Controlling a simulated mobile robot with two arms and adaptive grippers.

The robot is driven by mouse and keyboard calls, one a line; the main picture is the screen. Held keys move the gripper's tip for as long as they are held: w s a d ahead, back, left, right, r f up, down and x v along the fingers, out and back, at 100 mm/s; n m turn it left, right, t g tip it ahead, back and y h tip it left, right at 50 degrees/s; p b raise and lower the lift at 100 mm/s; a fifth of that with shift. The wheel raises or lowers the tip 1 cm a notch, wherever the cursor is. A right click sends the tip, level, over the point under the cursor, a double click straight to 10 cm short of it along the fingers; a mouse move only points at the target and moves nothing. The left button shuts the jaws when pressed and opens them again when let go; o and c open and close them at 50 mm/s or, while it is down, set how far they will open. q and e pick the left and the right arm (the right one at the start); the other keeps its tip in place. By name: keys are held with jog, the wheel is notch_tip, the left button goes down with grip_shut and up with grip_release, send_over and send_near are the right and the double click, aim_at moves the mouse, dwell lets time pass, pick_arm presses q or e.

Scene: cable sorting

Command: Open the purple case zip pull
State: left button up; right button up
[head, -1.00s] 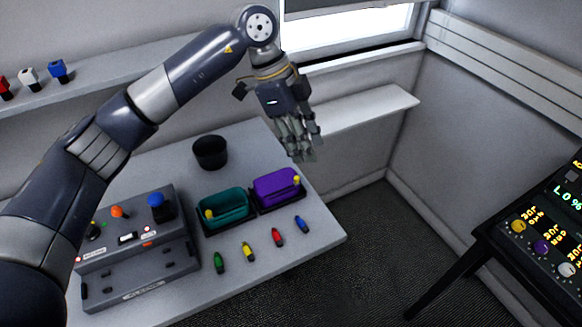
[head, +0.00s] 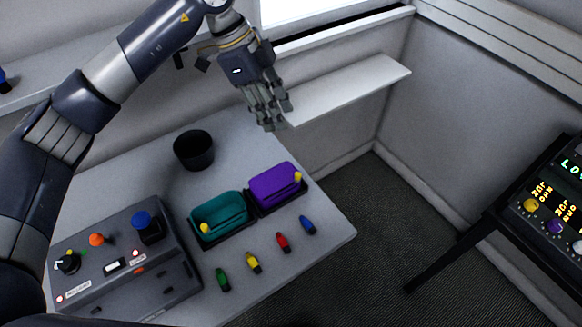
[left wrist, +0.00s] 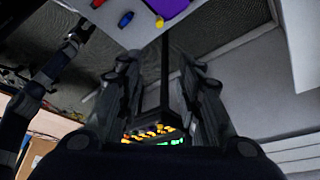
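The purple case (head: 273,186) sits in a black tray on the grey table. Its small yellow zip pull (head: 298,177) is at the right end of the case. In the left wrist view the purple case (left wrist: 170,7) is cut off at the top edge, with the yellow pull (left wrist: 159,21) by its corner. My left gripper (head: 273,122) is above and behind the case, clear of it, empty. Its fingers are apart in the left wrist view (left wrist: 158,68). What looks like my right gripper (left wrist: 80,32) is dark and small at left there; its fingers are unclear.
A teal case (head: 220,213) with a yellow pull stands left of the purple one. Green, yellow, red and blue pieces (head: 283,242) lie in front. A black cup (head: 194,150) and a grey control box (head: 120,265) are further left. The wall ledge (head: 345,95) is behind.

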pick_arm(q)
notch_tip(320, 180, down, 3)
jog(key=b, duration=0.8)
send_near(297, 174)
jog(key=p+x, duration=0.2)
jog(key=x, duration=0.5)
jog(key=shift+d, duration=0.2)
jog(key=shift+d+f, duration=0.2)
jog(key=shift+f, duration=0.5)
pick_arm(e)
notch_tip(297, 174, down, 6)
jog(key=shift+s+d+f, duration=0.2)
jog(key=shift+d+f, duration=0.05)
jog(key=shift+d, duration=0.05)
pick_arm(q)
jog(key=shift+s, duration=0.1)
grip_shut()
